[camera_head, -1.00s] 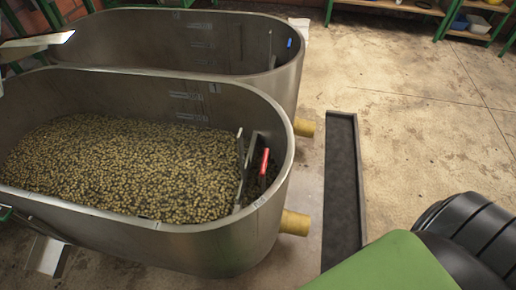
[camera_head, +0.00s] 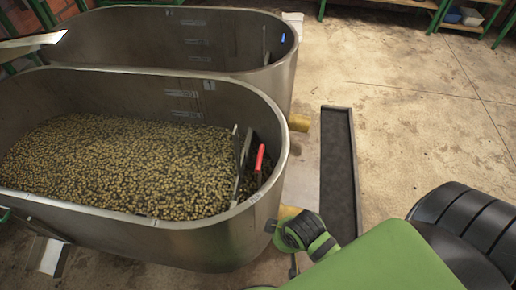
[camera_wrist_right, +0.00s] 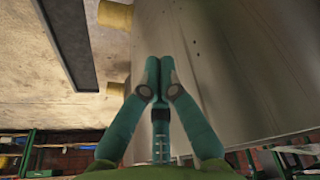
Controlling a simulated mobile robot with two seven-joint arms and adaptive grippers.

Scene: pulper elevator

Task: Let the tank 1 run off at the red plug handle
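Tank 1 (camera_head: 225,235) is the near steel tank, marked with a 1 inside its far wall and holding a bed of brownish beans or cherries. The red plug handle (camera_head: 260,157) stands upright inside its right end, beside a metal screen (camera_head: 241,165). My right gripper (camera_head: 271,227) is outside the tank's right end, low by the wall and below the rim, apart from the handle. In the right wrist view its fingertips (camera_wrist_right: 158,76) are together with nothing between them, and the tank wall (camera_wrist_right: 235,60) is close by. My left gripper is not seen.
A second, empty-looking tank (camera_head: 270,85) stands behind. Yellow outlet stubs (camera_head: 299,122) (camera_wrist_right: 116,88) stick out at the tanks' right ends. A dark floor channel (camera_head: 337,170) runs alongside; the concrete floor beyond is clear. Shelves (camera_head: 465,18) stand at the back.

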